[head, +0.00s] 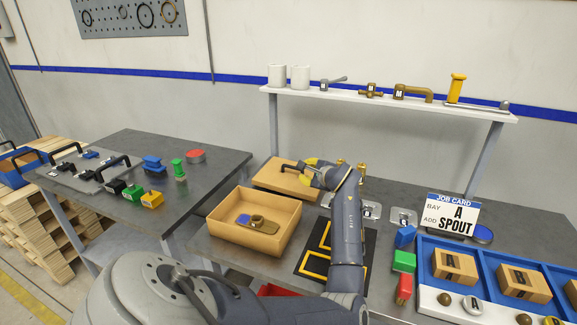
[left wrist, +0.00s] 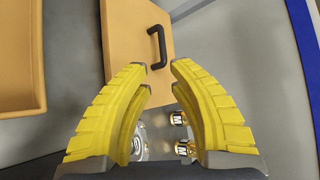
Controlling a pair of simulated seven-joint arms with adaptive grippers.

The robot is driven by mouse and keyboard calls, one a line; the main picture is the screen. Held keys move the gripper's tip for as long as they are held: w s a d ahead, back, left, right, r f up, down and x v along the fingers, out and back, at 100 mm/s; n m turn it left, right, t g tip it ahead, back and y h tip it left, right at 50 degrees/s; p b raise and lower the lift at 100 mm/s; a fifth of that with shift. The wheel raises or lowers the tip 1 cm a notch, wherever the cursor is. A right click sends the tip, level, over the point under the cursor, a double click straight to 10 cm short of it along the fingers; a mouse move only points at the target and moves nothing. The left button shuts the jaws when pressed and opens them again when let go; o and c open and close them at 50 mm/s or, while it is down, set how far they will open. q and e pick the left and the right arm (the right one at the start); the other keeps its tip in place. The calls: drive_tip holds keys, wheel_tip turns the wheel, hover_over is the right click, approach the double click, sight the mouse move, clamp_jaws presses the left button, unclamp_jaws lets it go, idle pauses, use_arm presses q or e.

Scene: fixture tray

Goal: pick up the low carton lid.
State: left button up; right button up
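The low carton lid (head: 276,184) is a flat orange-brown panel on the grey bench, just behind the open carton (head: 225,234). In the left wrist view the lid (left wrist: 128,42) carries a black bar handle (left wrist: 158,46). My left gripper (head: 312,174) is over the lid's right part and hides some of it. In the left wrist view its yellow fingers (left wrist: 162,68) are apart, with the near end of the handle showing between the tips. Whether they touch it I cannot tell. My right gripper is not in view.
The carton holds a brown part and a blue part. Brass fittings (left wrist: 179,118) stand close to my left gripper. A white shelf (head: 400,101) spans the back. A job card (head: 451,214) and a blue tray (head: 424,258) with boxes are at right.

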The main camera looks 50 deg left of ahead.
sight(294, 168)
use_arm(q)
drive_tip(key=shift+t, duration=0.4)
drive_tip(key=x, duration=1.1)
drive_tip(key=w+x, duration=0.1)
drive_tip(key=x, duration=0.4)
drive_tip(key=shift+d+f, duration=0.1)
drive_tip(key=shift+f, duration=0.4)
clamp_jaws()
